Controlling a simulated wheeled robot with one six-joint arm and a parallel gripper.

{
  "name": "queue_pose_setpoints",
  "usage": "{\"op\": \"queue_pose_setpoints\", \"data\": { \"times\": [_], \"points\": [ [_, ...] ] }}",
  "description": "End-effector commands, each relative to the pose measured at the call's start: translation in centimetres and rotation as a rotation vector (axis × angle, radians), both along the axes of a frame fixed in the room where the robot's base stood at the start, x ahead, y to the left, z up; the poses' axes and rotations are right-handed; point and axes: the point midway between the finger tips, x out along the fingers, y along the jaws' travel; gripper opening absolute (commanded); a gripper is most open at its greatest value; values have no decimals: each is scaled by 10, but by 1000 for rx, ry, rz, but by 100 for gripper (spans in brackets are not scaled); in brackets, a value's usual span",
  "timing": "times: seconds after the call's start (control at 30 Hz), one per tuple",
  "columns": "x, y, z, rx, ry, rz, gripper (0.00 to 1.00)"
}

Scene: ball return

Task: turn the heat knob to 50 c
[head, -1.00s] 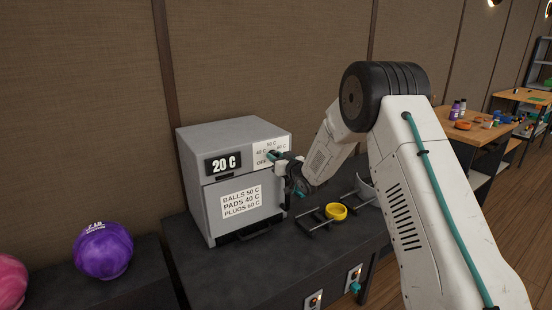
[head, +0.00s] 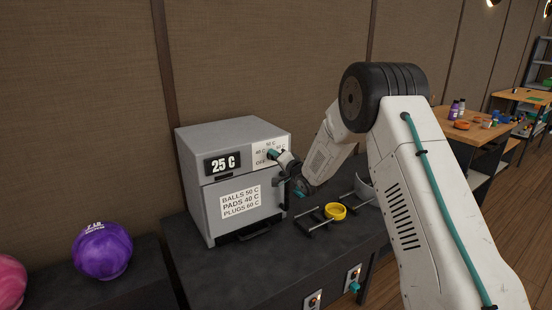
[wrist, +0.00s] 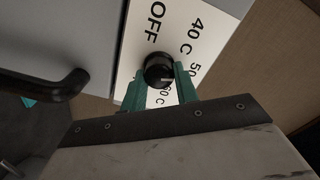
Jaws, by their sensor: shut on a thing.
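The grey heater box (head: 210,205) stands on the dark bench, and its display (head: 222,165) reads 25 C. Its white dial plate (head: 262,160) carries OFF, 40 C, 50 C and 60 C marks. In the wrist view the black heat knob (wrist: 158,69) sits on that plate, between the teal fingers of my gripper (wrist: 163,86). My gripper is shut on the knob; in the head view my gripper (head: 273,155) reaches the plate from the right. A pale mark shows on the knob's lower right edge; its exact setting is hard to read. The fingers partly cover the 60 C mark.
The box's dark door handle (wrist: 55,88) is close left of my gripper in the wrist view. A card (head: 240,202) reads BALLS 50 C, PADS 40 C, PLUGS 60 C. A yellow ring (head: 336,211) and dark stands are on the bench. A purple ball (head: 102,250) is at left.

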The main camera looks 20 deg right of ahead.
Motion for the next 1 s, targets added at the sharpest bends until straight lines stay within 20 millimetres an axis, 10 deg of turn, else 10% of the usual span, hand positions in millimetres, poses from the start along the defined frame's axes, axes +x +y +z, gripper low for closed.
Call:
{"op": "queue_pose_setpoints", "data": {
  "times": [1.0],
  "points": [
    [-1, -1, -3, 297, 101, -1, 7]
  ]
}}
